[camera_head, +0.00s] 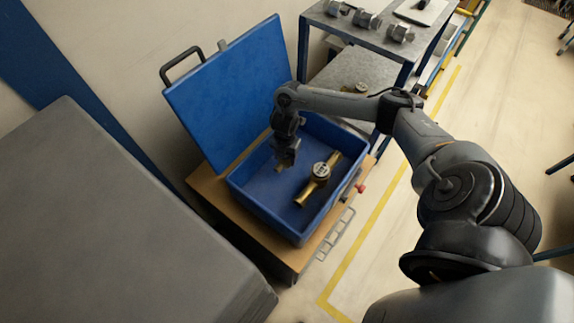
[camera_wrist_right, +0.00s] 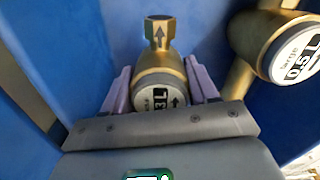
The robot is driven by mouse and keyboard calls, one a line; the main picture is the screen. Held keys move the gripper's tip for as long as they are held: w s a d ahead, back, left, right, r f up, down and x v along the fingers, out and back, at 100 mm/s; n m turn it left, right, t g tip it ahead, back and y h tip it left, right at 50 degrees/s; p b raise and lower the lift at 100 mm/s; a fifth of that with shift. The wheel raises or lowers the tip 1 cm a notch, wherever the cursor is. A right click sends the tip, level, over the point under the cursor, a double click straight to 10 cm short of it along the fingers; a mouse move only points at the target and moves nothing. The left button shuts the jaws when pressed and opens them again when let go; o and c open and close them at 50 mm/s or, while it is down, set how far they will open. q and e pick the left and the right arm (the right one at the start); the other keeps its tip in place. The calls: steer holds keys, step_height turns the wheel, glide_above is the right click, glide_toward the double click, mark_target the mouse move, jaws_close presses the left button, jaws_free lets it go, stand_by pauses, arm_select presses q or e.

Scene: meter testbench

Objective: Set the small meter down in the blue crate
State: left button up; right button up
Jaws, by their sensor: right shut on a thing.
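The blue crate (camera_head: 246,194) stands with its lid (camera_head: 235,95) raised. My right gripper (camera_head: 286,163) reaches down inside the crate's left part. In the right wrist view my right gripper (camera_wrist_right: 160,92) is shut on the small brass meter (camera_wrist_right: 160,62), whose label reads 3 L and whose pipe end carries an arrow. In the head view the small meter (camera_head: 280,168) is mostly hidden by the gripper. I cannot tell whether it touches the crate floor. My left gripper is not in view.
A larger brass meter (camera_head: 320,171) lies in the crate to the right of my right gripper; it also shows in the right wrist view (camera_wrist_right: 268,45). A metal shelf (camera_head: 345,75) with parts stands behind. A grey box-like surface (camera_head: 110,220) fills the left foreground.

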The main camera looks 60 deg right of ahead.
mark_target(285, 163)
steer(key=shift+f, duration=2.35)
steer(key=shift+w, duration=0.1)
steer(key=shift+f, duration=0.1)
steer(key=o, duration=1.4)
steer(key=shift+o, duration=0.2)
